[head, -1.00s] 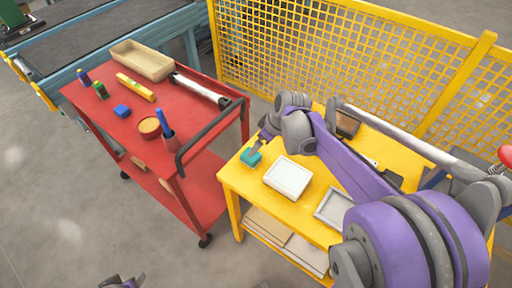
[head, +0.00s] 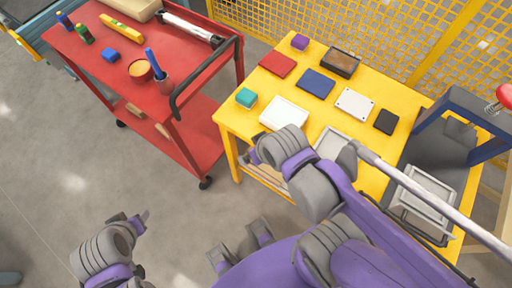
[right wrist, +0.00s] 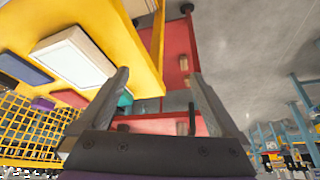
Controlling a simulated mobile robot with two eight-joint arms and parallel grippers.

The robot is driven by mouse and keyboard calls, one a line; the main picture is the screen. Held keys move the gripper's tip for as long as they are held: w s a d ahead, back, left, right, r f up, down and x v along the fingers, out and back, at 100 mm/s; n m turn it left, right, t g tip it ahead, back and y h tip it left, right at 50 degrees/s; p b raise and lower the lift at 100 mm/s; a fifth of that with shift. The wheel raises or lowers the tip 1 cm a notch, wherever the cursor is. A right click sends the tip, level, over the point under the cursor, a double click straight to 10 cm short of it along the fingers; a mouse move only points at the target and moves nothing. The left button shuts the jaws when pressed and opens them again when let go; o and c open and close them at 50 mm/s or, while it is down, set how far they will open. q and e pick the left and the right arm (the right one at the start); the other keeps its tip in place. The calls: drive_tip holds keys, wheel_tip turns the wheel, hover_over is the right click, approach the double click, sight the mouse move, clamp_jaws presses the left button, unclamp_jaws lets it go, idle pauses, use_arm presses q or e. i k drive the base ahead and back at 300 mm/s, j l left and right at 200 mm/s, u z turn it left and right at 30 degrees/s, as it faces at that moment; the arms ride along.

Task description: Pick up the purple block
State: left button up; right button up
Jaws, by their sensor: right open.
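The purple block (head: 300,42) stands on the far left corner of the yellow table (head: 405,92), beside a red plate (head: 278,66). In the right wrist view the purple block (right wrist: 42,103) shows small at the left, outside the jaws. My right gripper (right wrist: 160,95) is open and empty. In the head view it is mostly hidden by its own wrist, near the table's front left edge and well short of the block. My left gripper (head: 142,217) is low at the left, over the floor, away from the table; its jaw opening is unclear.
A teal block (head: 246,97), white tray (head: 284,113), blue plate (head: 315,83) and brown box (head: 341,62) lie on the table. A red cart (head: 195,75) stands left. The yellow mesh fence (head: 395,40) runs behind. A blue frame (head: 440,115) stands at the right.

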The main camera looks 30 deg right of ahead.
sight(300, 43)
drive_tip(key=z, duration=1.55)
